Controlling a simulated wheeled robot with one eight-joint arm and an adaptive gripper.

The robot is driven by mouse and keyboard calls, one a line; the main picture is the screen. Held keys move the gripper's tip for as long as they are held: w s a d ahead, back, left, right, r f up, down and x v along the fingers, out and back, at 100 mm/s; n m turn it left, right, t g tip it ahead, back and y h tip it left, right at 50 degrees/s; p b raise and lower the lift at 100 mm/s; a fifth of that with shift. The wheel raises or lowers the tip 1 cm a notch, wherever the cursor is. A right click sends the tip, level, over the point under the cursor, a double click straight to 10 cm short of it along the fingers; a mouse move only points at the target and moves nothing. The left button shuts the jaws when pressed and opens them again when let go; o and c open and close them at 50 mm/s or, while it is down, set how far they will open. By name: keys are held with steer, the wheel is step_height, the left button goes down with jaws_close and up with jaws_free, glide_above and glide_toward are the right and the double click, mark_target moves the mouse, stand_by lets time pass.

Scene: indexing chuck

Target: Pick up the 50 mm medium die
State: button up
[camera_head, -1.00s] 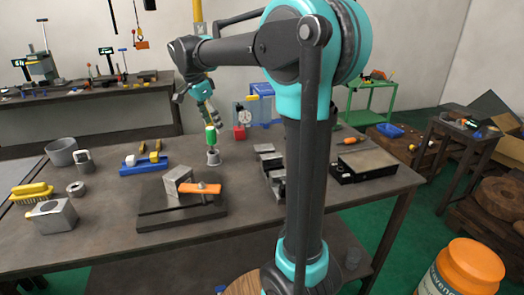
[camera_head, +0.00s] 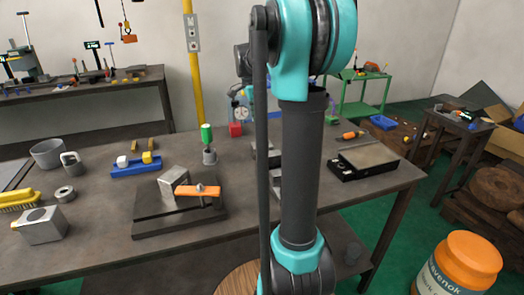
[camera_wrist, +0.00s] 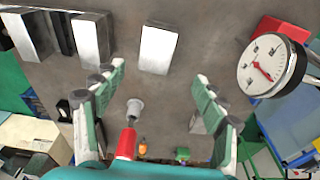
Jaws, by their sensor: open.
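No label marks the 50 mm medium die; the bright metal blocks look like the candidates. In the wrist view one pale block (camera_wrist: 158,48) lies on the bench just beyond and between my fingertips, apart from both. Another bright block (camera_wrist: 92,38) lies to its left, and a third (camera_wrist: 30,35) at the upper left. My gripper (camera_wrist: 159,76) is open, its teal fingers spread, with nothing held between them. In the head view my arm hides the gripper and most of the blocks; part of one block (camera_head: 270,158) shows beside it.
A dial gauge (camera_wrist: 268,66) stands close right of my gripper. A red-handled tool (camera_wrist: 127,143) shows low between the fingers. In the head view, a green-handled tool (camera_head: 208,140) stands left of my arm, near a fixture plate (camera_head: 150,215) with an orange clamp (camera_head: 198,191).

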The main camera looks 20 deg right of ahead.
mark_target(262, 144)
steer(key=f, duration=0.5)
steer(key=shift+d, duration=0.35)
steer(key=shift+s+d+f, duration=0.1)
steer(key=shift+s+f, duration=0.05)
steer(key=shift+f, duration=0.75)
steer(key=shift+s+d+f, duration=0.1)
steer(key=shift+f, duration=0.85)
steer(key=shift+s+d+f, duration=0.1)
steer(key=shift+s+f, duration=0.05)
steer(key=shift+f, duration=0.75)
steer(key=shift+c, duration=0.6)
jaws_close()
